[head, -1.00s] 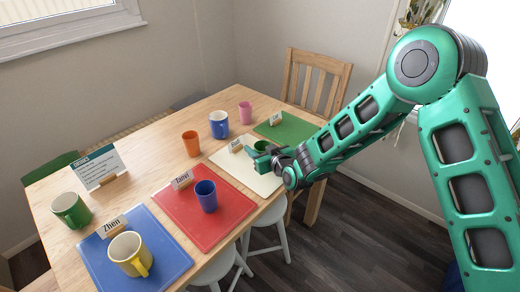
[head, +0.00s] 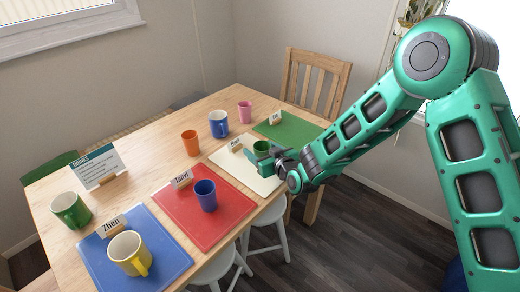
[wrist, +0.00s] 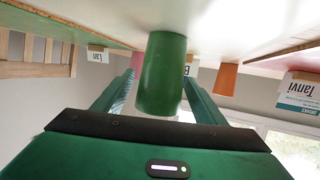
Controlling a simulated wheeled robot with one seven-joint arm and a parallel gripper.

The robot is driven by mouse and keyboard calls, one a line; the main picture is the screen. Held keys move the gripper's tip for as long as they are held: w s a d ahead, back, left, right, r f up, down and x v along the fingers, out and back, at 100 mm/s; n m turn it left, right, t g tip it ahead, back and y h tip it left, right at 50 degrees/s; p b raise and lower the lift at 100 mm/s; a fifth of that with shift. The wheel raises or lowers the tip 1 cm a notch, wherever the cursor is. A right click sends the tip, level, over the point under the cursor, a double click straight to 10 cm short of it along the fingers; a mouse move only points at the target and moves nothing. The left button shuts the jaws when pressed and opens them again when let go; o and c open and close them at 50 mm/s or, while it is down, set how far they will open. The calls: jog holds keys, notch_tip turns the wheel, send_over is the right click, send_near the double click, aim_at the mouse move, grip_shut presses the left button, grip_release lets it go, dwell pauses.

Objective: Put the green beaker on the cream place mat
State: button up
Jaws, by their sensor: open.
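The green beaker (head: 261,148) stands upright on the cream place mat (head: 243,174), near its far right part. In the wrist view, which is upside down, the beaker (wrist: 162,75) has its base against the pale mat surface (wrist: 235,18). My gripper (head: 271,160) is at the beaker from the right side. Its two fingers are open, one on each side of the beaker in the wrist view, with a visible gap at least on the right. The gripper hides part of the beaker and mat in the head view.
A name card (head: 235,144) stands at the cream mat's far left edge. An orange beaker (head: 190,143), blue mug (head: 218,124) and pink mug (head: 245,111) stand behind. The red mat (head: 220,232) holds a blue beaker (head: 205,195). The green mat (head: 290,130) lies beyond.

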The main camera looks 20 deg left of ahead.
jog(key=v, duration=0.9)
jog(key=shift+s+d+r, duration=0.1)
jog(key=shift+s+d, duration=0.05)
jog(key=shift+d, duration=0.05)
jog(key=w+d+r+m+g+h, duration=0.1)
jog(key=w+d+r+h, duration=0.15)
jog(key=d, duration=0.75)
jog(key=w+d+r+m+h, duration=0.1)
jog(key=w+d+h, duration=0.2)
jog(key=d, duration=0.6)
jog(key=s+d+r+m+g+h, duration=0.1)
jog(key=s+d+r+m+h, duration=0.15)
jog(key=d, duration=0.85)
jog(key=s+d+r+m+g+h, duration=0.1)
jog(key=s+d+m+h, duration=0.15)
jog(key=d, duration=0.95)
jog(key=s+d+r+m+g+h, duration=0.1)
jog(key=s+d+r+m+g, duration=0.25)
jog(key=s+d, duration=0.9)
jog(key=s+d+r+m+g, duration=0.1)
jog(key=s+m+g, duration=0.1)
jog(key=s, duration=0.7)
jog(key=s+d+r+m+g+y, duration=0.1)
jog(key=s+d+r+m, duration=0.1)
jog(key=s, duration=0.7)
jog(key=shift+s+d+m+g, duration=0.15)
jog(key=shift+s+m+g, duration=0.2)
jog(key=shift+m, duration=0.4)
